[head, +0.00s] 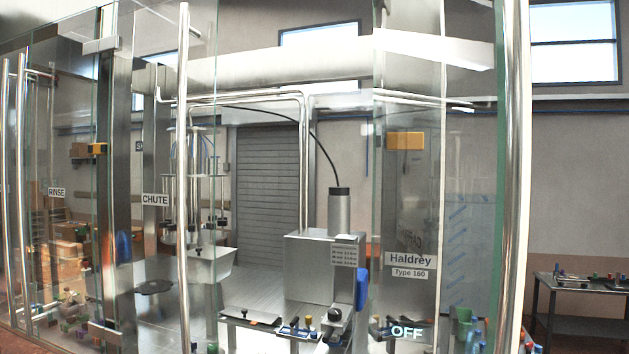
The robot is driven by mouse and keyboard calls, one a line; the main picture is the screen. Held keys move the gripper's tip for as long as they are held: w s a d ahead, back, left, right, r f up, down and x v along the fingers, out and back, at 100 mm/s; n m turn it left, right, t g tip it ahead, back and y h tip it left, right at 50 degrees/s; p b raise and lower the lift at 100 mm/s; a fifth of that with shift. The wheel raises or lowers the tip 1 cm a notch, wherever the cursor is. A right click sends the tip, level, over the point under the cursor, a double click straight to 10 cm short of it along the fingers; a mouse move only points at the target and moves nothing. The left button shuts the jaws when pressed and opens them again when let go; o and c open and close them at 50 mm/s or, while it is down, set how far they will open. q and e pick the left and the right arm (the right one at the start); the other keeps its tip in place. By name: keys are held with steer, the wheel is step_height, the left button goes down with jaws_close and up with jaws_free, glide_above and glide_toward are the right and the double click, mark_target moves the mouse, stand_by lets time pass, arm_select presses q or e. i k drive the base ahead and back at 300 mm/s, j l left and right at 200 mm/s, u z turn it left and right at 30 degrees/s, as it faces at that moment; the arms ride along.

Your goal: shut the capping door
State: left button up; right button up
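Another glass panel with a steel bar handle (184,170) stands at the left, near the CHUTE label (155,199). Between these panels, the bay with a steel machine head (340,212) looks uncovered by glass. Neither of my grippers is in view.
A shelf of small coloured parts (297,329) crosses the bottom centre, near a blue piece (361,288). A RINSE label (56,192) marks glass at the far left. A steel table (585,290) with small items stands at the right, against the wall.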

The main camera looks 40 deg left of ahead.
mark_target(512, 18)
steer(key=i+u, duration=0.25)
steer(key=u, duration=0.2)
steer(key=i+l+u, duration=0.15)
steer(key=u, duration=0.35)
steer(key=i+l+u, duration=0.2)
steer(key=u, duration=0.25)
steer(key=i+l+u, duration=0.15)
steer(key=l+u, duration=0.15)
steer(key=u, duration=0.2)
